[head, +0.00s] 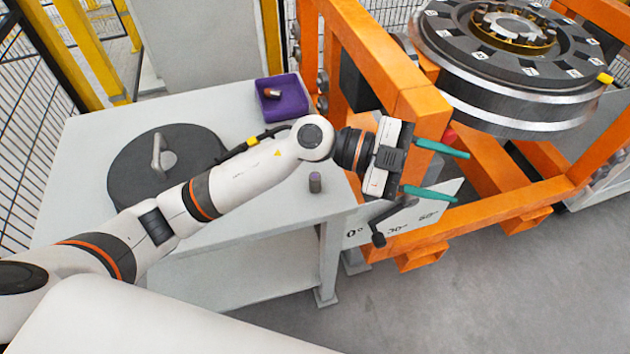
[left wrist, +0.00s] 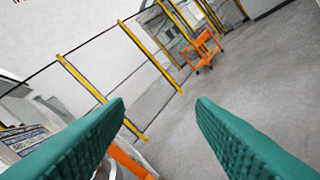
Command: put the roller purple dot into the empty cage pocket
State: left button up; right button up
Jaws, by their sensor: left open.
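A small grey roller (head: 315,182) with a purplish top stands upright near the right edge of the table. The bearing with its dark numbered cage ring (head: 481,52) sits at the upper right on the orange gantry; I cannot tell which pocket is empty. My left gripper (head: 462,177) is open and empty, right of the table and below the bearing, its green fingers pointing right. The fingers also show in the left wrist view (left wrist: 160,103), with nothing between them. My right gripper is not in view.
A purple tray (head: 293,103) holding a brownish roller stands at the table's back. A dark round lid (head: 130,185) with a handle lies on the grey table (head: 85,135). A crank (head: 378,238) and orange beams (head: 415,105) are close to my left gripper.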

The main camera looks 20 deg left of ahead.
pick_arm(q)
jog(key=w+a+f+g+y, duration=0.1)
jog(key=w+a+f+y, duration=0.1)
jog(key=a+f+y, duration=0.35)
jog(key=n+t+y, duration=0.1)
jog(key=n+y, duration=0.4)
jog(key=y, duration=0.7)
send_over(315, 176)
notch_tip(315, 176, down, 4)
jog(key=f, duration=0.4)
jog(key=f+p, duration=0.1)
jog(key=shift+w+a+f, duration=0.1)
jog(key=shift+a+f, duration=0.25)
jog(key=shift+f, duration=0.05)
jog(key=shift+d+f+p, duration=0.15)
jog(key=shift+f+p, duration=0.25)
jog(key=shift+f, duration=1.15)
jog(key=shift+d+f+p, duration=0.15)
jog(key=shift+f+p, duration=0.25)
jog(key=shift+f, duration=1.15)
grip_shut()
